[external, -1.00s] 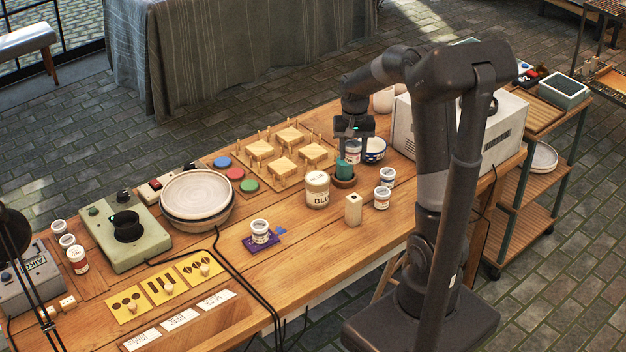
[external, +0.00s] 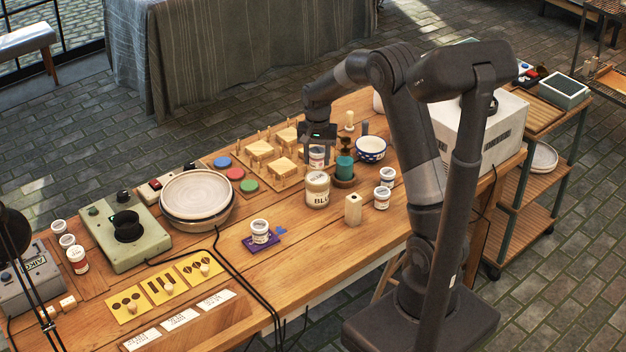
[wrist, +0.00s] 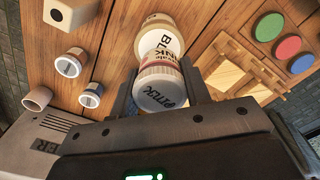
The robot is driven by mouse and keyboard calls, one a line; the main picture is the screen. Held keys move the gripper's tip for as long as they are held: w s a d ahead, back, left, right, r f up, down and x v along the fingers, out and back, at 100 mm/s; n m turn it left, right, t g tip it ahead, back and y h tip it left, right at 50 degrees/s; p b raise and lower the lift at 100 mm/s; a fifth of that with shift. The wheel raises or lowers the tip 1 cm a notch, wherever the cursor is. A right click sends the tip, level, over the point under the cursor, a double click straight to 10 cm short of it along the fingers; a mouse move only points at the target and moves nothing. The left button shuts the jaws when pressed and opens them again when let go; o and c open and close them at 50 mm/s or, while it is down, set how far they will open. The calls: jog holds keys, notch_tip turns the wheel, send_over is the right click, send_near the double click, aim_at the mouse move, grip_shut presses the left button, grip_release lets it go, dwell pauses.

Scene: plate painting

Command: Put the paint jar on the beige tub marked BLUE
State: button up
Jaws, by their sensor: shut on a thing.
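The beige tub marked BLUE (external: 317,191) stands upright on the workbench; in the wrist view it (wrist: 157,29) is partly hidden by the held jar. My gripper (external: 317,152) is shut on a white paint jar (external: 317,158) with a dark-lettered label. In the external view the jar is just above and behind the tub in the picture; I cannot tell the exact gap. In the wrist view the jar (wrist: 162,84) is between the fingers of my gripper (wrist: 160,88), its lettered lid towards the camera.
A green candle-like cylinder (external: 344,167) stands in a brown dish right of the tub. A pale block (external: 353,209) and two white jars (external: 382,198) are nearby. A wooden pegged rack (external: 270,152) lies to the left. A patterned bowl (external: 371,149) stands behind.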

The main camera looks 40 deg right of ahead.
aim_at(317, 167)
jog(key=shift+f, duration=1.95)
jog(key=o, duration=1)
jog(key=shift+f, duration=0.15)
